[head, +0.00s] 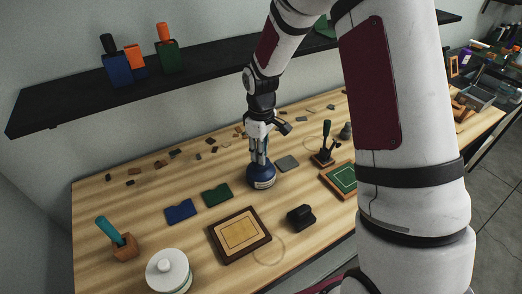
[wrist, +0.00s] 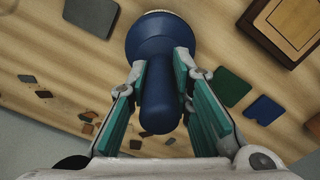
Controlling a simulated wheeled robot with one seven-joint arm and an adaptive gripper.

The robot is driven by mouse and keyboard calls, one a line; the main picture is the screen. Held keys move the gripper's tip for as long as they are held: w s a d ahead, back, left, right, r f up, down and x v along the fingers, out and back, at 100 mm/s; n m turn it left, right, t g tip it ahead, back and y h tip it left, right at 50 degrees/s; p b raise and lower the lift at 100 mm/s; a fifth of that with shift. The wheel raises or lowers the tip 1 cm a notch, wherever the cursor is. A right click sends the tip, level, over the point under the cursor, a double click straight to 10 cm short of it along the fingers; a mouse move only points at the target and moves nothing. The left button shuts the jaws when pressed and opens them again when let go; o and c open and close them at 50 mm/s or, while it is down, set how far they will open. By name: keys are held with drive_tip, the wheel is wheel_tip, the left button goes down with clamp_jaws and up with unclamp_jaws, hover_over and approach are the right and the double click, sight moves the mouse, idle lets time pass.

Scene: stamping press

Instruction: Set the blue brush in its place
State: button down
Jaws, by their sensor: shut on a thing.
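The blue brush (head: 262,182) has a round blue body, a pale lower rim and a thick handle. My gripper (head: 259,158) is shut on its handle, over the middle of the table. In the wrist view the brush (wrist: 152,45) sits between the teal-lined fingers of my gripper (wrist: 158,95), handle end toward the camera. The brush looks upright and at or just above the tabletop; I cannot tell whether it touches. Flat notched pads, one blue (head: 181,211) and one green (head: 217,195), lie to its left.
A framed wooden tray (head: 216,236), a black block (head: 301,217) and a white lidded pot (head: 168,271) stand in front. A teal-handled tool in a wooden block (head: 125,247) is at left. A grey pad (head: 287,163) and a green-topped tray (head: 325,180) lie right. A dark shelf (head: 60,108) hangs behind.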

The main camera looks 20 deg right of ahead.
drive_tip(key=c, duration=1.3)
unclamp_jaws()
drive_tip(key=shift+c, duration=0.2)
wheel_tip(320, 180, up, 12)
drive_tip(key=shift+f, duration=0.1)
